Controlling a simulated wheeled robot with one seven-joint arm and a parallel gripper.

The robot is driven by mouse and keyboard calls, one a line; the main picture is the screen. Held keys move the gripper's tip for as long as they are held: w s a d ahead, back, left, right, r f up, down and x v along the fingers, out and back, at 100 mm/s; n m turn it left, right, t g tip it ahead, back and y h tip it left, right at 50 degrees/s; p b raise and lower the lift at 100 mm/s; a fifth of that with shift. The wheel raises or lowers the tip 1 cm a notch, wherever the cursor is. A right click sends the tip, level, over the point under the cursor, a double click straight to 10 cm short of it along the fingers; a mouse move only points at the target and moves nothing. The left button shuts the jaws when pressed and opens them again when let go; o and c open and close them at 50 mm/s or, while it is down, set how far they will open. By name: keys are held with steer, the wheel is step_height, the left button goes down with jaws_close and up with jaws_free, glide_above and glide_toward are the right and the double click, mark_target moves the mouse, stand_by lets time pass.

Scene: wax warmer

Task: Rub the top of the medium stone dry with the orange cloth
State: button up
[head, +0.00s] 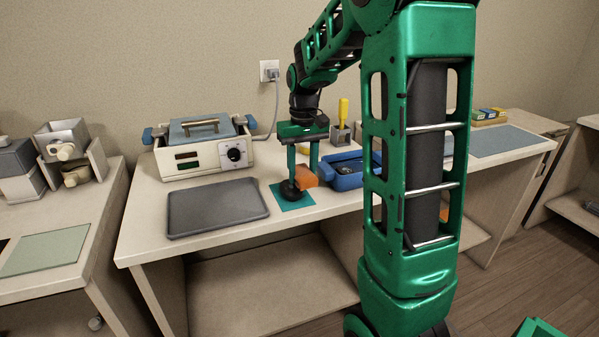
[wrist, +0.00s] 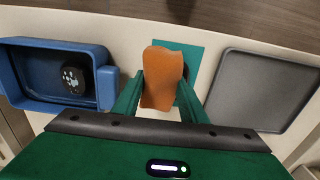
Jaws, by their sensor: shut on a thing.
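My gripper (head: 304,168) is shut on the orange cloth (head: 307,178), which hangs folded between the fingers; the cloth also shows in the wrist view (wrist: 161,78). A dark rounded stone (head: 289,190) sits on the teal mat (head: 293,202), at the lower left of the cloth in the head view. The cloth is right beside or over its top; I cannot tell whether they touch. In the wrist view the cloth and fingers hide most of the stone above the teal mat (wrist: 192,52). Another dark stone with pale spots (wrist: 74,79) lies in the blue tray (wrist: 30,85).
A grey tray (head: 215,208) lies left of the mat, the wax warmer (head: 205,155) behind it. The blue tray (head: 345,182) stands close on the right. A holder (head: 341,136) with a yellow-handled tool (head: 343,110) stands behind. A grey-blue mat (head: 505,141) lies far right.

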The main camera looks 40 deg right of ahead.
steer(key=shift+f, duration=0.9)
stand_by(1.2)
steer(key=shift+a, duration=0.1)
steer(key=shift+w+a, duration=0.25)
steer(key=shift+a, duration=0.65)
steer(key=shift+w+a, duration=0.2)
steer(key=shift+a, duration=0.65)
steer(key=shift+w+a, duration=0.25)
steer(key=shift+a, duration=0.65)
steer(key=shift+d, duration=0.1)
steer(key=shift+s+d, duration=0.25)
steer(key=shift+d, duration=0.65)
steer(key=shift+s+d, duration=0.2)
steer(key=shift+d, duration=0.7)
steer(key=shift+s+d, duration=0.25)
steer(key=shift+d, duration=0.65)
steer(key=shift+r, duration=3.5)
